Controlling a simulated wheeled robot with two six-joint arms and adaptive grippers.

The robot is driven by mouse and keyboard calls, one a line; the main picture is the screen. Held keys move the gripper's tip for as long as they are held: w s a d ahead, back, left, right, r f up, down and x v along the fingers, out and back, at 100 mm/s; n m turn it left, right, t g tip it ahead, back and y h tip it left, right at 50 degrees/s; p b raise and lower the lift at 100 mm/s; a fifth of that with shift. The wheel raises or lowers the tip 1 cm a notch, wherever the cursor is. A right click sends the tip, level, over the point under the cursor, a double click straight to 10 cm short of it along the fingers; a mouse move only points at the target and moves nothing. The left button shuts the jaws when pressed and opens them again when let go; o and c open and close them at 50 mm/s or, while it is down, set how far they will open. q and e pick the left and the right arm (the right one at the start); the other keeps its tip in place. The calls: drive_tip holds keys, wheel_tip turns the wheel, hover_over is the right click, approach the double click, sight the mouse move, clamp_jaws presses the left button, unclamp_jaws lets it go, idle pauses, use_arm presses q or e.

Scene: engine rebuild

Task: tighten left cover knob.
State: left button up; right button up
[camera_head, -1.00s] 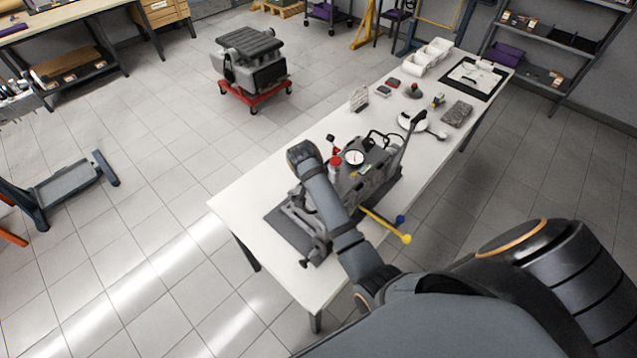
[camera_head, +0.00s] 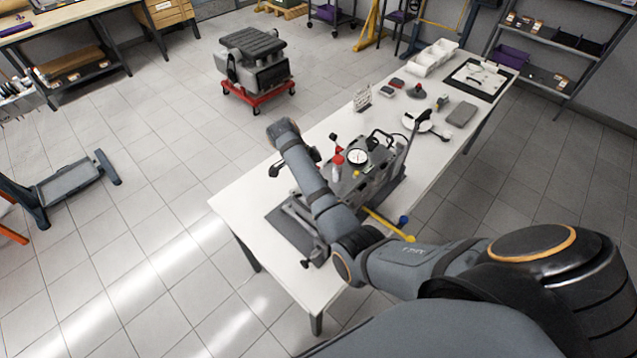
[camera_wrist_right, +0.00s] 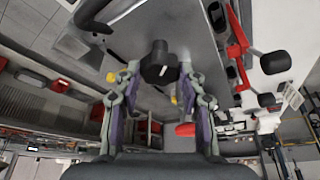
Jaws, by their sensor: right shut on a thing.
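A black lobed knob (camera_wrist_right: 159,62) stands on a grey plate (camera_wrist_right: 185,25) in the right wrist view. My right gripper (camera_wrist_right: 160,74) is shut on this knob, with one finger on each side of it. In the head view my right arm reaches over the grey machine (camera_head: 372,185) on the white workbench (camera_head: 238,198). A white dial gauge (camera_head: 356,157) and a red-topped part (camera_head: 337,160) sit on the machine. The arm covers part of the machine, and I cannot make out the gripped knob there. My left gripper is not in view.
Small parts, a grey block (camera_head: 461,113) and white bins (camera_head: 436,56) lie toward the bench's far end. A yellow-ended bar (camera_head: 388,223) sticks out at the machine's front. An engine on a red dolly (camera_head: 258,95) stands on open floor behind.

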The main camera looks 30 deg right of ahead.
drive_tip(key=m, duration=0.2)
drive_tip(key=m+g+b, duration=0.1)
drive_tip(key=shift+w+d+m, duration=0.1)
drive_tip(key=shift+w+m, duration=0.1)
drive_tip(key=shift+m, duration=0.2)
drive_tip(key=shift+m+g+y, duration=0.4)
drive_tip(key=shift+m+y, duration=0.1)
drive_tip(key=shift+m, duration=0.3)
drive_tip(key=shift+w+d+m+g+y, duration=0.1)
drive_tip(key=shift+m+g+y, duration=0.3)
drive_tip(key=shift+m, duration=1)
drive_tip(key=o, duration=0.9)
drive_tip(key=shift+c, duration=0.2)
